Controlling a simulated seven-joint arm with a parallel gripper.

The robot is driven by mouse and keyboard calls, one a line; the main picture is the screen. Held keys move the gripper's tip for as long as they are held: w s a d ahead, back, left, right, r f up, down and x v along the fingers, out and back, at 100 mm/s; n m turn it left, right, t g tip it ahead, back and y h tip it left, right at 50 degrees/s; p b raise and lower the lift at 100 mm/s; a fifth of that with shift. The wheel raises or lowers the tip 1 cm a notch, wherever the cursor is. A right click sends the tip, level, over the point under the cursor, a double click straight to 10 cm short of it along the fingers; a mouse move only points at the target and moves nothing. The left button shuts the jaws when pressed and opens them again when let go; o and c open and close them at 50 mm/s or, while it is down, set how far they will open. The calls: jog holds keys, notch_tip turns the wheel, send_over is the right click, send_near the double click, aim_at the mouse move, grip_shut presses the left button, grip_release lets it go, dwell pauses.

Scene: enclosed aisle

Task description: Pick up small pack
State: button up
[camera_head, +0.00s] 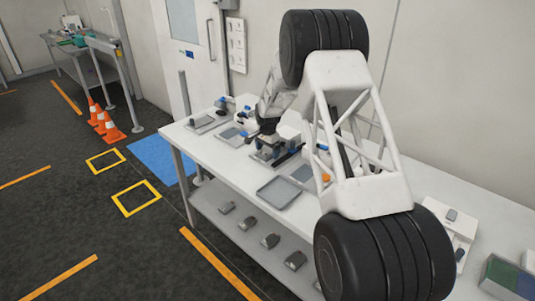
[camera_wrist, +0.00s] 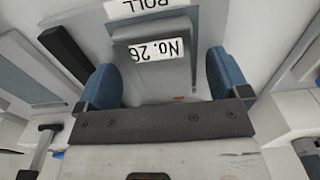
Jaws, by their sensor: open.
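My gripper (camera_wrist: 164,80) is open, with its two blue fingertips apart in the wrist view. A small grey pack-like block with a white "No. 26" label (camera_wrist: 155,52) lies between and just beyond the fingertips. Contact with it cannot be made out. A second label reading "ROLL" (camera_wrist: 138,6) shows past it, cut off by the frame edge. In the head view my gripper (camera_head: 269,148) is low over the white table, among trays. The block there is too small and covered to make out clearly.
The white table (camera_head: 225,152) carries several grey trays, including an empty-looking one (camera_head: 283,191) nearer the front. Several small dark items (camera_head: 270,241) lie on the lower shelf. Orange cones (camera_head: 112,132) stand on the floor at left. A dark long bar (camera_wrist: 65,50) lies left of the fingers.

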aim_at(267, 151)
jog(key=shift+c, duration=0.2)
jog(key=c, duration=1)
jog(key=shift+r, duration=0.15)
jog(key=shift+c, duration=0.2)
jog(key=shift+r, duration=0.55)
notch_tip(267, 151, up, 2)
jog(key=shift+r, duration=0.1)
jog(key=s, duration=0.5)
jog(key=s+d+r, duration=0.1)
jog(key=s, duration=0.4)
jog(key=s+d, duration=0.1)
jog(key=s, duration=0.4)
jog(key=shift+s+d+r, duration=0.15)
jog(key=shift+s+r, duration=0.05)
jog(key=shift+s, duration=0.2)
